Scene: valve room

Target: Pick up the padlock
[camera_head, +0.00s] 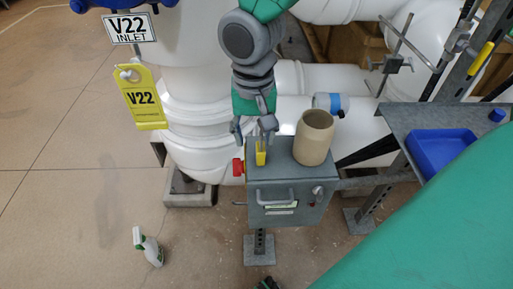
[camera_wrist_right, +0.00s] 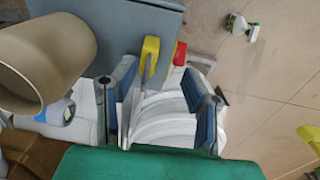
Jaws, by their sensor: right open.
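The yellow padlock (camera_head: 261,158) sits on top of the grey box near its left part, beside a tan cup. In the right wrist view the padlock (camera_wrist_right: 150,47) shows its yellow body with a grey shackle pointing toward the gripper. My right gripper (camera_head: 252,126) is open, its fingers hanging over the box beside the padlock. In the right wrist view the open fingers (camera_wrist_right: 162,88) stand on either side of the shackle line, with the padlock body beyond the fingertips. Contact cannot be told. My left gripper is not in view.
The grey box (camera_head: 285,192) has a front handle and a red knob (camera_head: 238,167) on its left. The tan cup (camera_head: 313,138) stands close right of the padlock. White pipes (camera_head: 195,130) rise behind. A blue tray (camera_head: 440,150) lies right; a spray bottle (camera_head: 148,246) lies on the floor.

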